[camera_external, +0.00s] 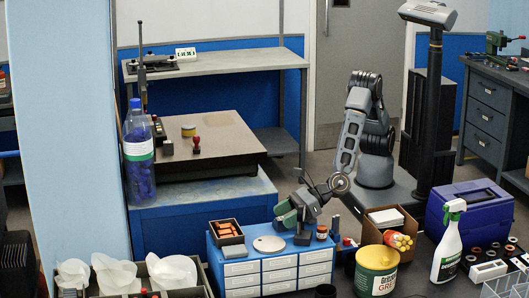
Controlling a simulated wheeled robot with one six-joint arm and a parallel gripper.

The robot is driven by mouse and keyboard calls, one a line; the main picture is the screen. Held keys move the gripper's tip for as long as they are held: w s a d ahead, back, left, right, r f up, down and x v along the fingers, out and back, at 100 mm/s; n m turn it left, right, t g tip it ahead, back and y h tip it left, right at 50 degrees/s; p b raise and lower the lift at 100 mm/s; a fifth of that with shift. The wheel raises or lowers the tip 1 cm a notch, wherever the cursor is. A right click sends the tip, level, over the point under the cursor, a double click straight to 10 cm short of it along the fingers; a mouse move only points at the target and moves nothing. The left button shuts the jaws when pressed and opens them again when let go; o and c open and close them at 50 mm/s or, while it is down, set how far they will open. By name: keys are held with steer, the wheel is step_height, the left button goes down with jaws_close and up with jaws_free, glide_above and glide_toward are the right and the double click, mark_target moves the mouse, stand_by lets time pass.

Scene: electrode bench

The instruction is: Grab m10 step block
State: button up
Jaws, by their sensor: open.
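My gripper (292,225) is at the end of my arm, low over the top of a blue cabinet with white drawers (272,270). It is open. Grey and green parts show at its end, and I cannot tell at this size whether all of them belong to it. I cannot pick out the m10 step block for certain; it may be hidden by the gripper or too small to tell. A round pale dish (268,244) lies on the cabinet just left of the gripper, and a small brown jar (322,232) stands just right of it.
A dark tray of orange-brown pieces (227,231) sits at the cabinet's left end. Right of the cabinet are a cardboard box (383,222), a yellow-green tub (376,270), a white spray bottle (448,243) and a blue case (470,208). A blue workbench (200,200) stands behind.

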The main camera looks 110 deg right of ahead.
steer(key=shift+c, duration=0.2)
steer(key=c, duration=1.2)
steer(key=shift+o, duration=0.2)
steer(key=shift+r, duration=0.1)
